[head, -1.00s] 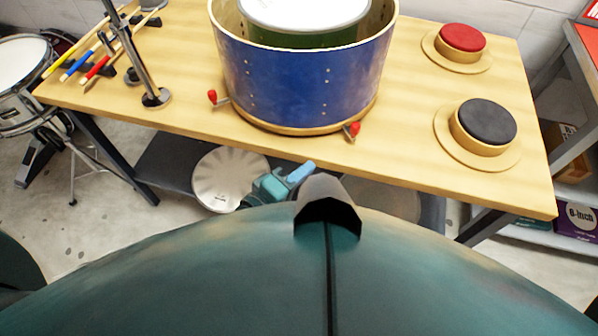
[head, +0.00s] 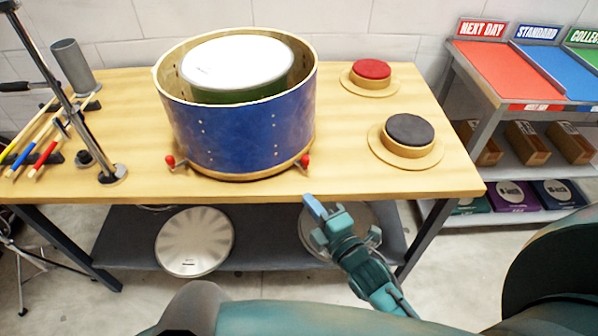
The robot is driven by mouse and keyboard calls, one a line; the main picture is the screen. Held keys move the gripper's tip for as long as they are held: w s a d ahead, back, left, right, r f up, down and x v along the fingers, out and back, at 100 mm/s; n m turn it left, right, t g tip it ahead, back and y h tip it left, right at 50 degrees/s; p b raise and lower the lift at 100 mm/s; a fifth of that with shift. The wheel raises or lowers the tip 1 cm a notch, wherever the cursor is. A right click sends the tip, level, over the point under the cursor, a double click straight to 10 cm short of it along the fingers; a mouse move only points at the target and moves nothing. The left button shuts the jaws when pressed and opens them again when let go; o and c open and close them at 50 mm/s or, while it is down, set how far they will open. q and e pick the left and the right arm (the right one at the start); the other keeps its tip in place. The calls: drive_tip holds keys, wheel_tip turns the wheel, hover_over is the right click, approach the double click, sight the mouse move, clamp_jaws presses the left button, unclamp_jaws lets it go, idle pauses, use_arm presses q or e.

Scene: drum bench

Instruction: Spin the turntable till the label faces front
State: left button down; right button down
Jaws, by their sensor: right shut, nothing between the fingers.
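A large blue drum shell (head: 235,135) with pale wooden rims stands on the wooden bench. A smaller green drum with a white head (head: 238,62) sits inside it. Two red-tipped pegs, a left one (head: 170,161) and a right one (head: 304,160), stick out at the shell's base. The turntable under the shell cannot be made out clearly, and no label shows on the shell's visible side. My right gripper (head: 322,211) is shut and empty, in front of the bench's front edge, below the right peg and apart from it. My left gripper is out of view.
A black round pad (head: 410,130) and a red round pad (head: 372,69) sit on wooden bases to the right. A metal stand (head: 75,110) and coloured sticks (head: 40,155) are at the left. A shelf (head: 130,240) under the bench holds cymbals. A rack (head: 505,75) stands at the right.

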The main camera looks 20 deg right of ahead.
drive_tip(key=w+p, duration=0.1)
drive_tip(key=w, duration=0.8)
drive_tip(key=shift+w+d+f, duration=0.1)
drive_tip(key=shift+w+d, duration=0.05)
drive_tip(key=shift+w, duration=0.25)
drive_tip(key=shift+w+d, duration=0.3)
drive_tip(key=shift+d, duration=0.35)
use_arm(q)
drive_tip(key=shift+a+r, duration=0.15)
use_arm(e)
drive_tip(key=shift+f, duration=0.1)
